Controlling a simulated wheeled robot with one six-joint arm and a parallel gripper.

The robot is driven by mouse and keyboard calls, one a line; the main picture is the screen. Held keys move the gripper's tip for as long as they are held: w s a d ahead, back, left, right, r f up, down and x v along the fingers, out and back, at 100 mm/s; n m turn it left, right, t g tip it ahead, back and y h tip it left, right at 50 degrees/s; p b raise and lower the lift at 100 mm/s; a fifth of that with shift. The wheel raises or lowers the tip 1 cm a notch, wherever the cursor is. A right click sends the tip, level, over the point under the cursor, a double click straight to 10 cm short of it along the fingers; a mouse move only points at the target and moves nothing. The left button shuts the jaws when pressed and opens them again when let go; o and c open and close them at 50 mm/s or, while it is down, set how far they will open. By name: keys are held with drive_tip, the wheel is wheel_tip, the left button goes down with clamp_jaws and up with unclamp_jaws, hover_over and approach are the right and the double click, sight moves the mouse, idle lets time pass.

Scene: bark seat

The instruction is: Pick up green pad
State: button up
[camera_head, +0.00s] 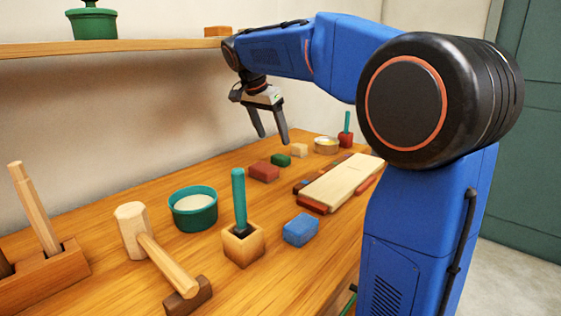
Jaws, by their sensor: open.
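A small dark green block (281,160), which appears to be the green pad, lies on the wooden bench top (110,225). It sits between a red-brown block (264,171) and a small tan block (299,150). My gripper (272,140) is open and empty, fingers pointing down. In the picture its fingertips show just above and left of the green block. They look clear of the bench, but the exact height and distance cannot be told from this one view.
A blue block (301,230), a wooden cube holding a teal rod (242,246), a green bowl (193,212) and a mallet (158,255) stand nearer. A pale board (340,183) lies right of the green block. A shelf (120,47) runs above, along the wall.

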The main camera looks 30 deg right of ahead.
sight(280, 156)
drive_tip(key=shift+s+x, duration=0.15)
drive_tip(key=shift+x, duration=2)
drive_tip(key=shift+s+x, duration=0.1)
drive_tip(key=shift+x, duration=2.05)
drive_tip(key=shift+c, duration=0.4)
drive_tip(key=c, duration=1.1)
drive_tip(key=shift+r, duration=0.1)
